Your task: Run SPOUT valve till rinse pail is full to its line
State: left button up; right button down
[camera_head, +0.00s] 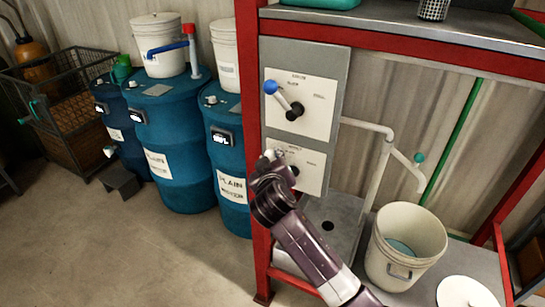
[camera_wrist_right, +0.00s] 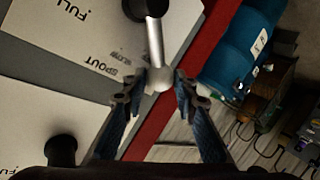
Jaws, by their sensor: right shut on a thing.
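The SPOUT valve plate (camera_head: 305,172) is the lower of two white plates on a grey panel. Its lever has a pale ball knob, and the label SPOUT with SLOW and FULL shows in the right wrist view (camera_wrist_right: 120,76). My right gripper (camera_head: 270,158) is shut on the pale knob (camera_wrist_right: 158,80), with one finger on each side. The white rinse pail (camera_head: 378,262) stands below the spout pipe (camera_head: 408,168) at the right. Some bluish water (camera_head: 402,246) shows low inside it. I cannot make out its line or a stream. My left gripper is not in view.
An upper valve with a blue-knobbed lever (camera_head: 283,94) sits above. A red frame post (camera_head: 250,130) stands beside the panel. Blue drums (camera_head: 170,140) and a wire crate (camera_head: 60,125) stand left. A white lid (camera_head: 467,293) lies right of the pail. The front-left floor is clear.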

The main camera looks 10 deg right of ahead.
jog(key=c, duration=1.7)
grip_release()
jog(key=shift+a+f, duration=0.1)
jog(key=shift+f, duration=0.05)
jog(key=shift+o, duration=0.8)
jog(key=shift+s, duration=0.15)
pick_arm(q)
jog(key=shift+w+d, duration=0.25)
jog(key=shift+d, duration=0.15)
pick_arm(e)
jog(key=v, duration=1.1)
jog(key=shift+s, duration=0.3)
